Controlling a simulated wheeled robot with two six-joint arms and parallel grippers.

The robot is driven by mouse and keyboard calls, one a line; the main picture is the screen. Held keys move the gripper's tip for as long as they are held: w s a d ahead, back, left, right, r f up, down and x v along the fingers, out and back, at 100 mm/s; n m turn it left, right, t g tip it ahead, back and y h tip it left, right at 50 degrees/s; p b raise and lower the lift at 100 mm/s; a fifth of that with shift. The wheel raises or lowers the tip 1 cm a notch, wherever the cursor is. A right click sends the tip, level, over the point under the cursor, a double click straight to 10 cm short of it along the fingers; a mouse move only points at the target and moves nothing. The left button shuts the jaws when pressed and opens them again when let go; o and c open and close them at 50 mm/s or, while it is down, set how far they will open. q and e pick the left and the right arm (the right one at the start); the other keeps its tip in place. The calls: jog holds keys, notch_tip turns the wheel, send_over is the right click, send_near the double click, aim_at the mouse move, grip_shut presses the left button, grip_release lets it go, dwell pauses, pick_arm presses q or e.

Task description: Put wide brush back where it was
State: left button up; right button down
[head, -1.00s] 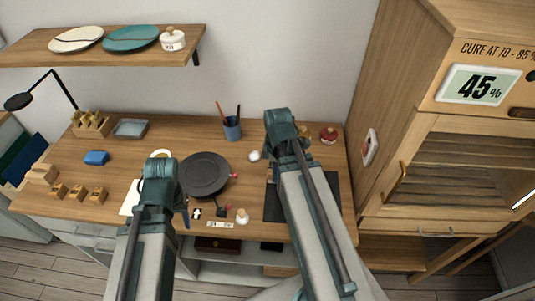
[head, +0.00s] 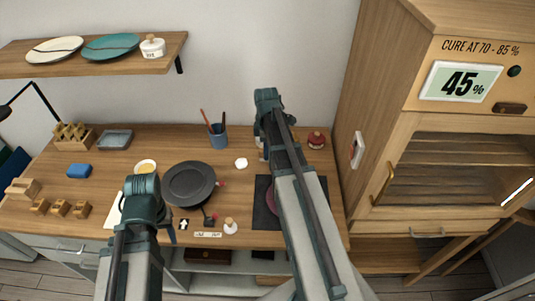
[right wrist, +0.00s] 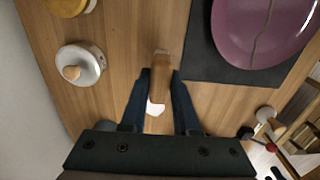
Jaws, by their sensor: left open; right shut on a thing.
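The wide brush (right wrist: 161,62), with a wooden handle and a pale tip, is between the fingers of my right gripper (right wrist: 161,76) in the right wrist view. The gripper is shut on it above the wooden table. In the head view my right arm hides the brush and the fingers. A blue cup (head: 218,140) with thin tools stands at the back of the table.
A purple plate with a seam (right wrist: 262,30) lies on a dark mat (right wrist: 205,62). A white lidded jar (right wrist: 79,66) stands left of the brush. The dark round plate (head: 190,183) is mid-table. A red-lidded jar (head: 316,140) is back right, near the wooden cabinet (head: 400,125).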

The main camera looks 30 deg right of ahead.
jog(key=shift+w+d, duration=0.35)
jog(key=shift+w, duration=0.05)
jog(key=shift+w, duration=0.1)
jog(key=shift+w+d+f, duration=0.1)
jog(key=shift+w+d, duration=0.2)
notch_tip(320, 180, down, 4)
jog(key=b, duration=0.3)
jog(key=shift+w+d+r+b, duration=0.1)
jog(key=shift+r+b, duration=0.1)
jog(key=shift+b, duration=0.1)
jog(key=shift+f, duration=0.2)
jog(key=c, duration=0.7)
grip_release()
jog(key=shift+r, duration=0.1)
jog(key=shift+o, duration=0.2)
